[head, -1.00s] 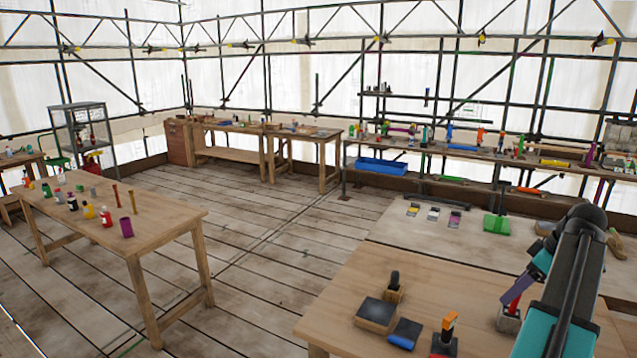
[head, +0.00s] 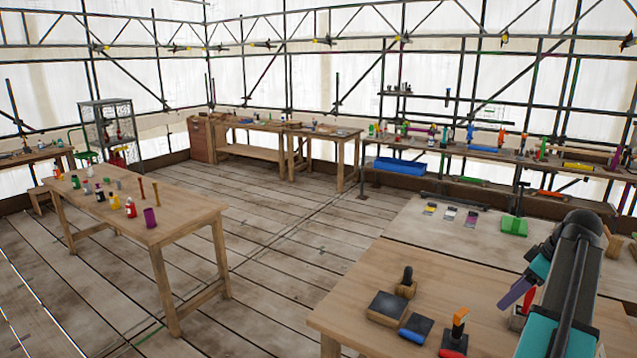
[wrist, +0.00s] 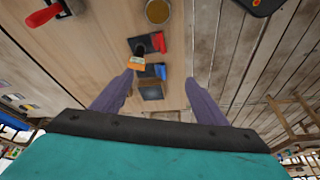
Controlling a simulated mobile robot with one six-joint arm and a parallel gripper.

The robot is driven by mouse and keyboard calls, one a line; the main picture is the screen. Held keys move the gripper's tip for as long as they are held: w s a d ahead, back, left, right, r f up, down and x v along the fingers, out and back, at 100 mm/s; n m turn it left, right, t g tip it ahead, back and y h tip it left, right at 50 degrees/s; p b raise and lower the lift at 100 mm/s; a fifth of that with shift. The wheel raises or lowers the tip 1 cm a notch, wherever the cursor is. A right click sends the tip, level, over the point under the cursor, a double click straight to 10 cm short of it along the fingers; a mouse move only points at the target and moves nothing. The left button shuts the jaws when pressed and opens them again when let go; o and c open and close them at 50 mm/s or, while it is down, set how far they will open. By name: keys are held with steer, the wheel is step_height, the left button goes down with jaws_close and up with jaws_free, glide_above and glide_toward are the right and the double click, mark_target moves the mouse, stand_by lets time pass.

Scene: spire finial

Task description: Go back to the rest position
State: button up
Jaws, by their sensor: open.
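My gripper (head: 512,296) is at the right of the head view, above the near wooden workbench (head: 350,311). Its purple fingers point down and to the left. In the wrist view the two fingers of my gripper (wrist: 158,80) stand wide apart with nothing held between them. The workbench lies below them, with a gap that I cannot measure. My teal and dark arm covers part of the bench's right side in the head view.
The near bench holds a dark-topped block (head: 387,306), a blue-edged block (head: 417,329) and an orange-handled tool (head: 459,322). The wrist view shows a round tin (wrist: 158,11) and a red-handled tool (wrist: 44,15). Plank floor (head: 285,262) lies open between the near bench and the left table (head: 185,213).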

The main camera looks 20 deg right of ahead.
steer(key=w+a+f+n+g+y+b, duration=0.2)
steer(key=w+a+f, duration=0.5)
steer(key=a+f, duration=0.6)
steer(key=w+a+f+n+g+y+b, duration=0.2)
steer(key=w+a+f, duration=0.5)
steer(key=a+f, duration=0.55)
steer(key=a+f+g+b, duration=0.1)
steer(key=a+f+g, duration=0.1)
steer(key=a+f, duration=0.9)
steer(key=s+a+f+n+g+h+b, duration=0.1)
steer(key=s+a+f+g, duration=0.1)
steer(key=s+a+f, duration=0.45)
steer(key=s+a+f+g+b, duration=0.1)
steer(key=s+a+f, duration=0.3)
steer(key=a+f, duration=0.55)
steer(key=s+a+f+m+h+b, duration=0.1)
steer(key=s+a+f+m+h, duration=0.1)
steer(key=s+f+m, duration=0.2)
steer(key=s+a+f+m+h+b, duration=0.1)
steer(key=s+f+m, duration=0.3)
steer(key=s+f, duration=0.4)
steer(key=s+a+h, duration=0.1)
steer(key=s, duration=0.2)
steer(key=shift+s+a+g+h, duration=0.15)
steer(key=shift+s+g+h, duration=0.15)
steer(key=shift+g, duration=0.1)
